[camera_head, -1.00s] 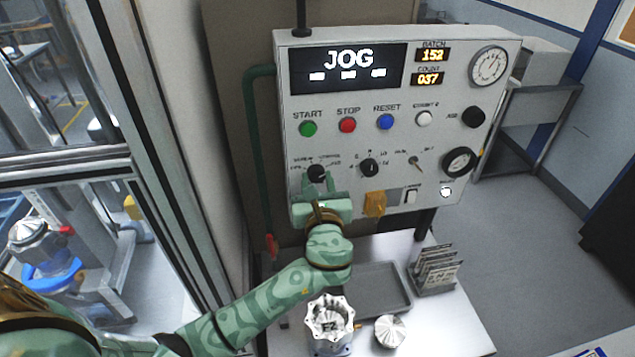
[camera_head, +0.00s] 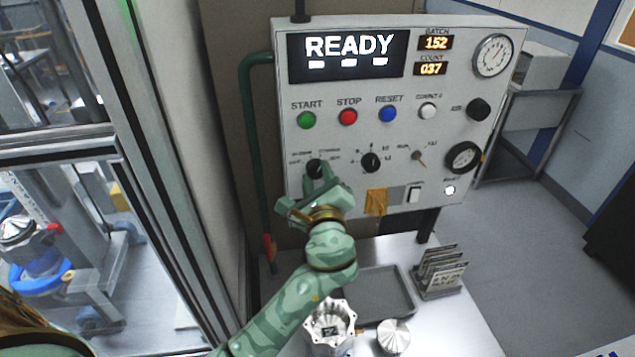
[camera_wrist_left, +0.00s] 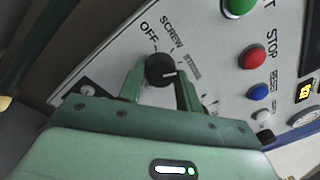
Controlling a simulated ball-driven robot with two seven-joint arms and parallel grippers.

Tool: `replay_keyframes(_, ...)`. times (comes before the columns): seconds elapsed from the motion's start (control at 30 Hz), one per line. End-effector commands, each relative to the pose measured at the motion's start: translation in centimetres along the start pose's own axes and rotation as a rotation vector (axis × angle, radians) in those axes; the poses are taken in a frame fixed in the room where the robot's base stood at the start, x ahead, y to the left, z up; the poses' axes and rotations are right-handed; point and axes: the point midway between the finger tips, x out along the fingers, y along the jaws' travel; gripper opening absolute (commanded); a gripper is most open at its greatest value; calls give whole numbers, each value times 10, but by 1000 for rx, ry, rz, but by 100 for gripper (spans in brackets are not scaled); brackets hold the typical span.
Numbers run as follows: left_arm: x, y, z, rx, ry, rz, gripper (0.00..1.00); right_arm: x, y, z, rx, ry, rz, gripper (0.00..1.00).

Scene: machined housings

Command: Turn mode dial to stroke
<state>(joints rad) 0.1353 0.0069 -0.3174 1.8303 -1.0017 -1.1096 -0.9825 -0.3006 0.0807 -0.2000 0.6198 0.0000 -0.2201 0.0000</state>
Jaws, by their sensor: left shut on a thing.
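The mode dial (camera_head: 315,168) is a black knob at the lower left of the grey control panel. In the left wrist view the dial (camera_wrist_left: 158,69) sits between the two green fingers of my left gripper (camera_wrist_left: 160,84), which is shut on it. OFF, SCREW and what looks like STROKE are printed around it. The dial's white mark points right there, near the STROKE label; I cannot tell if it lines up exactly. My left gripper (camera_head: 318,182) is tilted in the head view and partly hides the dial. The display (camera_head: 348,50) reads READY. My right gripper is not in view.
Another black knob (camera_head: 370,162) and a small switch (camera_head: 418,155) are right of the dial. Below are a grey tray (camera_head: 385,292), a machined housing (camera_head: 329,329) and a metal cap (camera_head: 394,336). A green pipe (camera_head: 251,150) runs at left.

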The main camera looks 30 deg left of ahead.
Motion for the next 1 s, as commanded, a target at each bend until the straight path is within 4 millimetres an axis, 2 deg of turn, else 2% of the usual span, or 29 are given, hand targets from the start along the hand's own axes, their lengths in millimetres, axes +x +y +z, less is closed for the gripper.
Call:
replay_keyframes(0.67,0,0,0,-64,-6,0,12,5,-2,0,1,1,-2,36)
replay_keyframes(0.7,0,0,0,-64,-6,0,46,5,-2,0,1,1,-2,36)
replay_keyframes(0.73,0,0,0,-64,-6,0,54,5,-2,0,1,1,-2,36)
replay_keyframes(0.77,0,0,0,-64,-6,0,57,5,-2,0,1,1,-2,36)
replay_keyframes(1.0,0,0,0,-63,-6,0,57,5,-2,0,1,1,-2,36)
